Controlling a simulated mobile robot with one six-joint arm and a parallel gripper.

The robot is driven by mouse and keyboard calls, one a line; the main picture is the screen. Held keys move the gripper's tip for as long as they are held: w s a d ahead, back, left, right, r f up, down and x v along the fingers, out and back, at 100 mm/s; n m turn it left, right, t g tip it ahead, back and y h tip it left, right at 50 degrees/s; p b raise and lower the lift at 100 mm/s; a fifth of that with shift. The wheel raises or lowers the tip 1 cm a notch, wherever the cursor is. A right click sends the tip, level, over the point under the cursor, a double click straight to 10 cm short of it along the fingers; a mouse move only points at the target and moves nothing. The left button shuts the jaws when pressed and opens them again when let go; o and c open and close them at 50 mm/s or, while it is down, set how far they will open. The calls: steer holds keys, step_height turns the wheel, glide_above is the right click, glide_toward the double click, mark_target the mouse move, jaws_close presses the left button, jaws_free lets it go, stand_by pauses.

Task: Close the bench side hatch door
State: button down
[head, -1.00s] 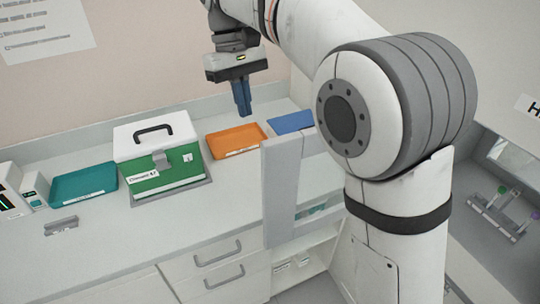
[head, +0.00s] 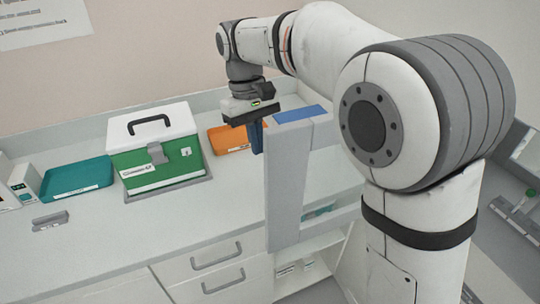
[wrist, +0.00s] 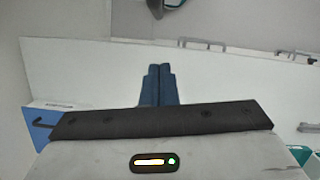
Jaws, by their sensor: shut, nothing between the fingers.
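The grey hatch door (head: 284,190) stands open and upright at the front edge of the bench, in the middle of the head view. An open compartment (head: 312,272) with small items shows beside its lower end. My gripper (head: 257,138) is shut and empty, with its blue fingers pointing down next to the door's upper left edge. The door hides part of the fingers, and I cannot tell whether they touch it. In the wrist view the shut fingers (wrist: 158,82) show against a pale surface.
A green case (head: 158,160) with a white lid, a teal tray (head: 77,178) and an orange tray (head: 228,140) stand on the bench. A blue tray (head: 300,114) is behind the door. Drawers with handles (head: 217,258) are below. The bench front left is mostly clear.

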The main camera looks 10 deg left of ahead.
steer(key=shift+s+d+f+p, duration=0.15)
steer(key=shift+s+d+f, duration=0.2)
steer(key=shift+s+d, duration=0.45)
steer(key=shift+s+d+f+p, duration=0.15)
steer(key=shift+s+d+f, duration=0.15)
steer(key=shift+s+d, duration=0.5)
steer(key=shift+a, duration=0.1)
